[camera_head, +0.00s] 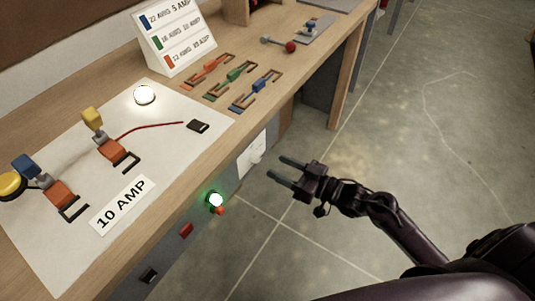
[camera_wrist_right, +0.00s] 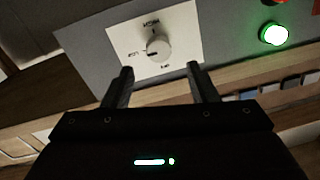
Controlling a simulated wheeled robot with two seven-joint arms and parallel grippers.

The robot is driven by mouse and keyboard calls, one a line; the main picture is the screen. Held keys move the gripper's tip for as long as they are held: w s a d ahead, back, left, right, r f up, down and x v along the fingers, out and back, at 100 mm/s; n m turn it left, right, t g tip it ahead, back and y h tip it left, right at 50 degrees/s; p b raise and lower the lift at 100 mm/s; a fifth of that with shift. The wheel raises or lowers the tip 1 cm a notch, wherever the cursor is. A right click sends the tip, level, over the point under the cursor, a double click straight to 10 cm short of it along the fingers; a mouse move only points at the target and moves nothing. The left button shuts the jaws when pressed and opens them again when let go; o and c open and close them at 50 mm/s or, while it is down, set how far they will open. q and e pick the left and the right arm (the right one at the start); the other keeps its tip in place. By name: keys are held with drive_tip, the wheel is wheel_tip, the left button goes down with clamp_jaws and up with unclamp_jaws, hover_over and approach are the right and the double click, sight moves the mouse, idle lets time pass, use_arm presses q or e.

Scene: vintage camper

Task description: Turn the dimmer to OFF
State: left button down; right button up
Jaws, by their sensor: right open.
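The dimmer is a round white knob (camera_wrist_right: 158,47) on a white label plate (camera_wrist_right: 183,22) in the right wrist view. Small labels surround the knob and appear turned around in this view. A dark mark on the knob seems to face the label on its left, but is too small to read surely. In the head view the plate (camera_head: 244,163) is on the bench's front panel, with the knob (camera_head: 256,156) on it. My right gripper (camera_head: 275,167) is open and empty, its fingers facing the plate, apart from the knob. My left gripper is out of view.
A lit green lamp (camera_head: 215,200) and a red button (camera_head: 187,230) sit on the same panel. The bench top holds a white board (camera_head: 60,252) with a 10 AMP label, several coloured wire connectors and a gauge card stand (camera_head: 175,40). The floor on the right is clear.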

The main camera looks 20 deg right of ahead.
sight(260, 158)
drive_tip(key=x, duration=0.4)
drive_tip(key=shift+w+a, duration=0.1)
drive_tip(key=shift+w, duration=0.1)
drive_tip(key=shift+w+a, duration=0.4)
drive_tip(key=shift+w, duration=0.05)
drive_tip(key=shift+c, duration=0.8)
drive_tip(key=c, duration=0.8)
